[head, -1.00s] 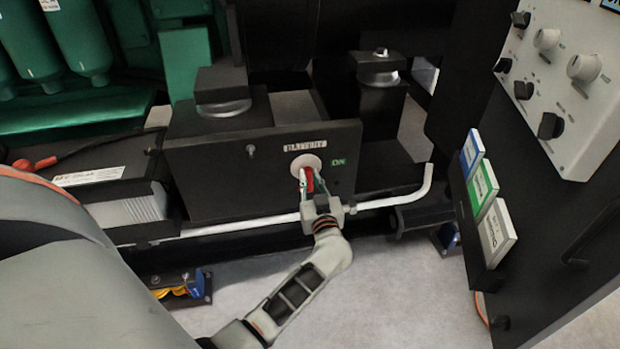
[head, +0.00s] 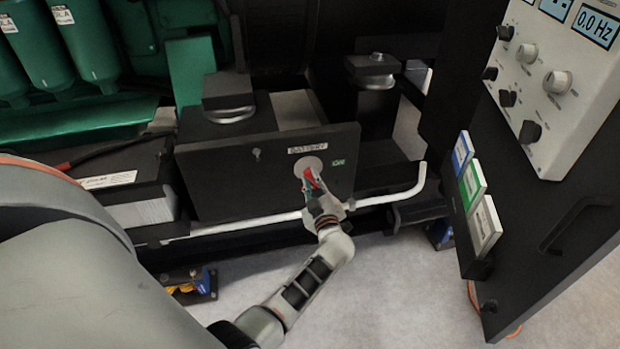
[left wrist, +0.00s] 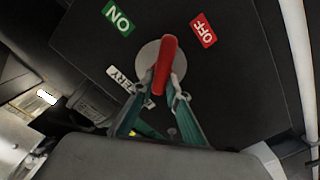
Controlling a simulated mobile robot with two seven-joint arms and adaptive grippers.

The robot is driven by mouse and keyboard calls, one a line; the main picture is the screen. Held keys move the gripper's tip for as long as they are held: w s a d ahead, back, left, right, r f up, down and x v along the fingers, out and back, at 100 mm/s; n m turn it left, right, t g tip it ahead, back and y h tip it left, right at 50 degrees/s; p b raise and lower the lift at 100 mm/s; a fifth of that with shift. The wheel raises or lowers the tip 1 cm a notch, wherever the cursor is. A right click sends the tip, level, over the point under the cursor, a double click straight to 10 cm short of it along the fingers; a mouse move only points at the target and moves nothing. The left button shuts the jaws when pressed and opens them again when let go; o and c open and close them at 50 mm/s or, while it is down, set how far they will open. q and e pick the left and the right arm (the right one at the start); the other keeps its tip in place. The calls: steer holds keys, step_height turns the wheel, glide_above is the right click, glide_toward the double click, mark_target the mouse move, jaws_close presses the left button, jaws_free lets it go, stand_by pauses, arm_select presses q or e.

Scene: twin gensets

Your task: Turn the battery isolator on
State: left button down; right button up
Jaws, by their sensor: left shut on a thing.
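The battery isolator has a red handle (left wrist: 165,62) on a pale round plate (head: 309,165), set in a dark panel (head: 225,170) under a "BATTERY" label (head: 307,147). A green ON label (head: 339,163) is right of the plate in the head view. The left wrist view shows the ON label (left wrist: 118,17) and a red OFF label (left wrist: 204,30) either side of the handle's far end, which lies between them. My left gripper (head: 313,184) is shut on the handle, its fingertips (left wrist: 158,88) on both sides. My right gripper is not in view.
A pale pipe (head: 400,198) runs along below the panel, close to my left gripper. A black battery (head: 120,190) stands to the left. A control cabinet with knobs (head: 556,82) and a card rack (head: 470,200) stands on the right. The floor in front is mostly clear.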

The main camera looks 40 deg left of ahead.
arm_select(q)
steer(key=n, duration=0.5)
steer(key=shift+s+f+n, duration=0.15)
steer(key=shift+f+n, duration=0.15)
steer(key=shift+f+n+b, duration=0.1)
steer(key=shift+n+b, duration=0.2)
steer(key=shift+n, duration=1.9)
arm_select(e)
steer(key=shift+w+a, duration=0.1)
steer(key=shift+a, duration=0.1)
arm_select(q)
steer(key=shift+n, duration=0.3)
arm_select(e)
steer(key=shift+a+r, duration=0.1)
arm_select(q)
steer(key=c, duration=2)
jaws_free()
steer(key=shift+o, duration=0.2)
